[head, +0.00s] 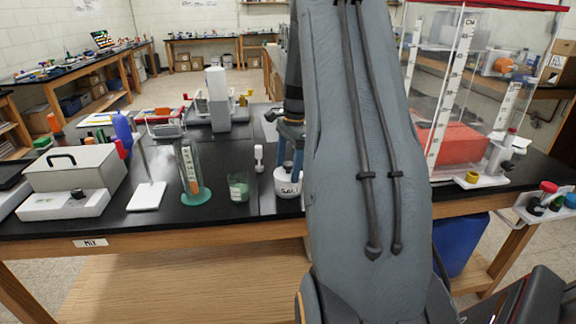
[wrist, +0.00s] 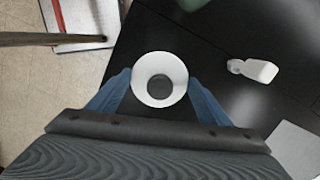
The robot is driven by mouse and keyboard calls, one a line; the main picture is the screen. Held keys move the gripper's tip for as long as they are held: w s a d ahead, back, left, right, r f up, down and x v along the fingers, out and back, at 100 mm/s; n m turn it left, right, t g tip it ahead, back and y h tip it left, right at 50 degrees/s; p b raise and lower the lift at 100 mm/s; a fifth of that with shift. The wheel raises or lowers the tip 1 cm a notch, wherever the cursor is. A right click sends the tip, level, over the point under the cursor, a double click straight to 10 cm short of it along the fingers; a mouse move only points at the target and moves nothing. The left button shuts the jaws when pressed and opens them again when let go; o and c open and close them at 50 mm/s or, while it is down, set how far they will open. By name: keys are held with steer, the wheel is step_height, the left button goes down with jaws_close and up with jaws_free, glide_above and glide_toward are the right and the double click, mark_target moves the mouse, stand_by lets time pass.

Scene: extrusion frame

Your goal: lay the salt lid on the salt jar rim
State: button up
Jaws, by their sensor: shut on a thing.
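The white salt jar (head: 288,183), with SALT written on its front, stands upright near the table's front edge. My gripper (head: 290,157) points down at the jar's top, its blue fingers partly hidden by my arm. In the wrist view, my gripper (wrist: 160,85) is shut on the round white salt lid (wrist: 160,59), which has a grey middle and sits between the two fingertips. The lid covers the jar in the wrist view. I cannot tell whether the lid touches the jar rim or is just above it.
A small white upright object (head: 258,158) stands left of the jar, also in the wrist view (wrist: 255,70). A green-filled glass (head: 239,189) and a cylinder on a teal base (head: 195,195) stand further left. A clear tank (head: 455,100) stands at right.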

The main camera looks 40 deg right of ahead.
mark_target(291, 163)
steer(key=o, duration=1.1)
steer(key=shift+s+d+r+b, duration=0.15)
steer(key=shift+r+b, duration=0.25)
steer(key=shift+r, duration=0.9)
steer(key=shift+w+d+r+b, duration=0.15)
steer(key=shift+r+b, duration=0.3)
steer(key=shift+r, duration=0.85)
steer(key=shift+s+d+r+b, duration=0.2)
steer(key=shift+r+b, duration=0.2)
steer(key=shift+r, duration=0.9)
steer(key=s+a+f+n+h, duration=0.15)
steer(key=a+n, duration=0.35)
steer(key=a, duration=0.5)
steer(key=s+a+f+n+y, duration=0.1)
steer(key=s+a+f+n, duration=0.3)
steer(key=a, duration=0.6)
steer(key=s+a+f+n, duration=0.1)
steer(key=s+a+n, duration=0.2)
steer(key=a+n, duration=0.1)
steer(key=s+a+f+n, duration=0.1)
steer(key=s+a+n, duration=0.2)
steer(key=a, duration=0.2)
steer(key=s+a+f+n+t+h, duration=0.1)
steer(key=s+a+n, duration=0.3)
steer(key=shift+s+a+f+n+b, duration=0.1)
steer(key=shift+a+n+b, duration=0.1)
steer(key=shift+n+b, duration=0.15)
